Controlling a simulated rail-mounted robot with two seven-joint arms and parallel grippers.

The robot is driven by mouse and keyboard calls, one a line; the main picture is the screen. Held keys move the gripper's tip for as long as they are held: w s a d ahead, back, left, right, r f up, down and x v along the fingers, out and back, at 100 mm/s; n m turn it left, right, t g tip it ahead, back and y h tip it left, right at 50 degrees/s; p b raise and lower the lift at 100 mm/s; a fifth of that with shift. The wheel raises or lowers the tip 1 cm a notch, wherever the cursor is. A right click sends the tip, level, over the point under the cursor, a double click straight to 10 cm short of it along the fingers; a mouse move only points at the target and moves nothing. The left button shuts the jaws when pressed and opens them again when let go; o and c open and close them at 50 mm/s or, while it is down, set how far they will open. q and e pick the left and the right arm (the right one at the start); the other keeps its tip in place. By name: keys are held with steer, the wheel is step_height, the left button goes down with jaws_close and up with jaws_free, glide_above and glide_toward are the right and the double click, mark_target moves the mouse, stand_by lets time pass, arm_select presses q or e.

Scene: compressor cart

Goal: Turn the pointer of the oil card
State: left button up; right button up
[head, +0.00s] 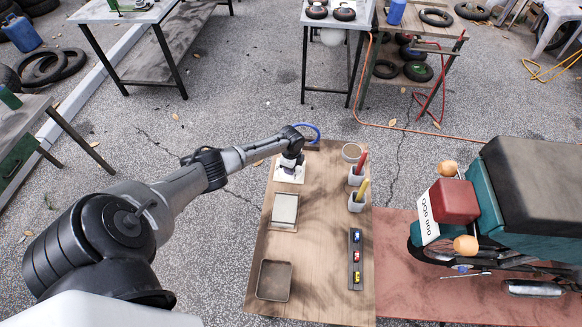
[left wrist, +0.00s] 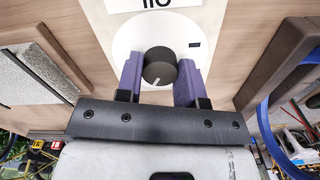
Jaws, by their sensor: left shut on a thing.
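The oil card (head: 284,178) is a white plate at the far left part of the wooden board. In the left wrist view the card (left wrist: 206,22) shows dark lettering cut off at the top edge. A round black knob (left wrist: 158,60) with a white pointer line stands on the card. The line points down and slightly left in that view. My left gripper (left wrist: 158,78) has its two purple fingers on either side of the knob, shut on it. In the head view my left gripper (head: 290,163) is over the card and hides the knob. My right gripper is in neither view.
A blue hose (head: 310,127) arches behind the gripper. A scooter (head: 520,190) stands right.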

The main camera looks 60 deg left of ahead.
arm_select(q)
steer(key=m+b, duration=0.1)
steer(key=m, duration=0.3)
steer(key=shift+m, duration=0.8)
steer(key=shift+r, duration=0.1)
steer(key=o, duration=0.8)
steer(key=shift+o, duration=0.6)
step_height(320, 180, up, 14)
steer(key=p, duration=0.2)
